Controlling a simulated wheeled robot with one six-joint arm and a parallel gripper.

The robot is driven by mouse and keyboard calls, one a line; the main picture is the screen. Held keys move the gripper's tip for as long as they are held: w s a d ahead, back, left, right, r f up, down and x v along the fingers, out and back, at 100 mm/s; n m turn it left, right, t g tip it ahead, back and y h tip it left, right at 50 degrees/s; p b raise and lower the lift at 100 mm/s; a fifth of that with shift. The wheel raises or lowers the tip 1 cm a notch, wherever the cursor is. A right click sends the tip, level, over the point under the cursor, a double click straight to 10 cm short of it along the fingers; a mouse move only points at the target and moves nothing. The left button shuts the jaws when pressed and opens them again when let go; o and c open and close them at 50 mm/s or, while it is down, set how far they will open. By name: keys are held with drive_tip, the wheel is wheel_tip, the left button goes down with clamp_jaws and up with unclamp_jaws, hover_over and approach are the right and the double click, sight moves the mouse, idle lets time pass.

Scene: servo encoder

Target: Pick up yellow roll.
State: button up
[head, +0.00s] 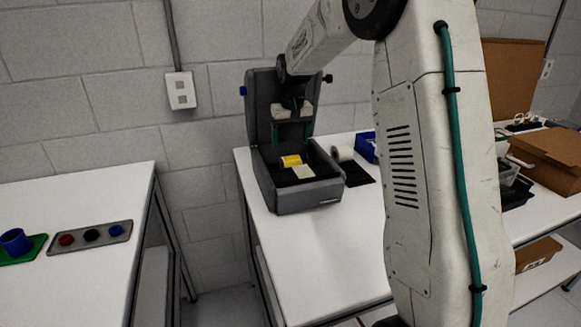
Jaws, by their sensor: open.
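The yellow roll (291,160) lies inside an open grey case-like machine (307,196) on the white table. A pale cream piece, perhaps a label strip (303,172), lies just in front of the roll. My gripper (291,132) is above the machine's open bay, pointing down, with its two teal-tipped fingers apart. It is empty and a little above the yellow roll, not visibly touching it. The machine's raised lid (262,105) stands behind my gripper. The lower part of the roll is hidden in the bay.
A white roll (343,153) stands right of the machine, near a black mat (356,174) and a blue bin (367,147). On the left table are a tray with coloured buttons (91,238) and a blue cup (15,241). A cardboard box (545,158) is at right. The table's front is clear.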

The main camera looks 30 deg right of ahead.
sight(291, 157)
wheel_tip(291, 157, down, 8)
drive_tip(key=shift+r, duration=0.1)
drive_tip(key=c, duration=1.1)
